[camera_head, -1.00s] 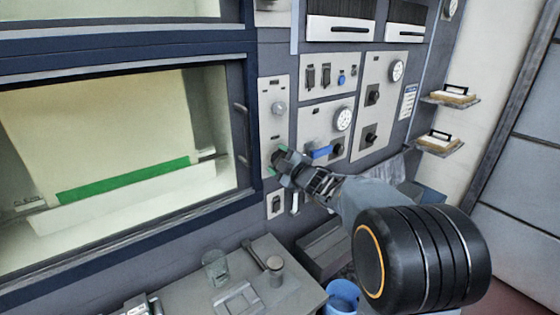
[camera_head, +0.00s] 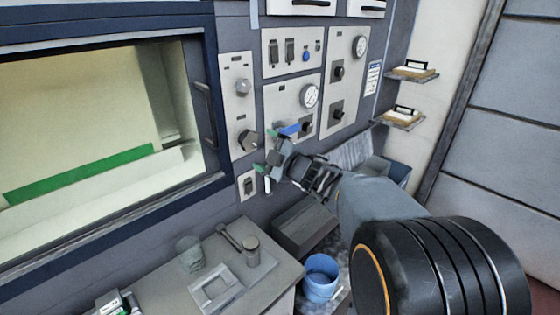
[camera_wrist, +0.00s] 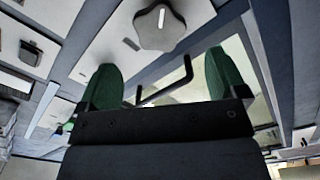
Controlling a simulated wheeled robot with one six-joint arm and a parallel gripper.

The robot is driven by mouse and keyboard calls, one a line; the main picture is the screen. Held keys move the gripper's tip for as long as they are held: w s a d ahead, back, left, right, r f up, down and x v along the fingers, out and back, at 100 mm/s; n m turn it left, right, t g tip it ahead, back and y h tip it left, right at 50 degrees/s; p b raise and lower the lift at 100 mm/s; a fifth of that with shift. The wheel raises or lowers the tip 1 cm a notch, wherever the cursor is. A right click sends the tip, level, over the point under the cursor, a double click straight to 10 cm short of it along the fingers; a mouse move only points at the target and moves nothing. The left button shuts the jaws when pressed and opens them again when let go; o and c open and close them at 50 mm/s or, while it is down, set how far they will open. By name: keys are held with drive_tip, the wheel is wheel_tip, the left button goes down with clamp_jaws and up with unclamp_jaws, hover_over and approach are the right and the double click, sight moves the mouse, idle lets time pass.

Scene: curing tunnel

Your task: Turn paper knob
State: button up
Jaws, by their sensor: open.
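A grey lobed knob (camera_head: 247,140) sits low on the narrow light panel right of the window; I take it as the paper knob, though its label is unreadable. In the wrist view the lobed knob (camera_wrist: 160,26), with a white mark, shows at the top, beyond the fingertips. My gripper (camera_head: 266,151) is just right of the knob and apart from it. Its green-tipped fingers stand open and empty in the wrist view (camera_wrist: 166,78). A rounder grey knob (camera_head: 243,87) is higher on the same panel.
A blue lever (camera_head: 290,129) and a gauge (camera_head: 310,96) are on the panel to the right. The window handle (camera_head: 205,110) is left of the knob. Below are a grey bench (camera_head: 265,275) with a glass beaker (camera_head: 189,252) and a blue bucket (camera_head: 320,277).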

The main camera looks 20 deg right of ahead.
drive_tip(key=shift+v, duration=2.75)
drive_tip(key=d+f+m+g+h, duration=0.3)
drive_tip(key=d+f+m+h, duration=0.3)
drive_tip(key=d+m+h, duration=0.35)
drive_tip(key=s+f+m+g+h, duration=0.2)
drive_tip(key=s+f+m+g, duration=0.2)
drive_tip(key=s+f+m, duration=0.15)
drive_tip(key=s+a+f+g+y, duration=0.1)
drive_tip(key=s+a+g+y, duration=0.1)
drive_tip(key=s+a, duration=0.3)
drive_tip(key=s+a+f+m+g+y, duration=0.1)
drive_tip(key=s+a+g+y, duration=0.1)
drive_tip(key=s+a, duration=0.4)
drive_tip(key=a+g, duration=0.1)
drive_tip(key=a, duration=0.2)
drive_tip(key=shift+s+a+f+g+y, duration=0.3)
drive_tip(key=shift+f+y, duration=0.05)
drive_tip(key=shift+f, duration=0.05)
drive_tip(key=shift+c, duration=0.5)
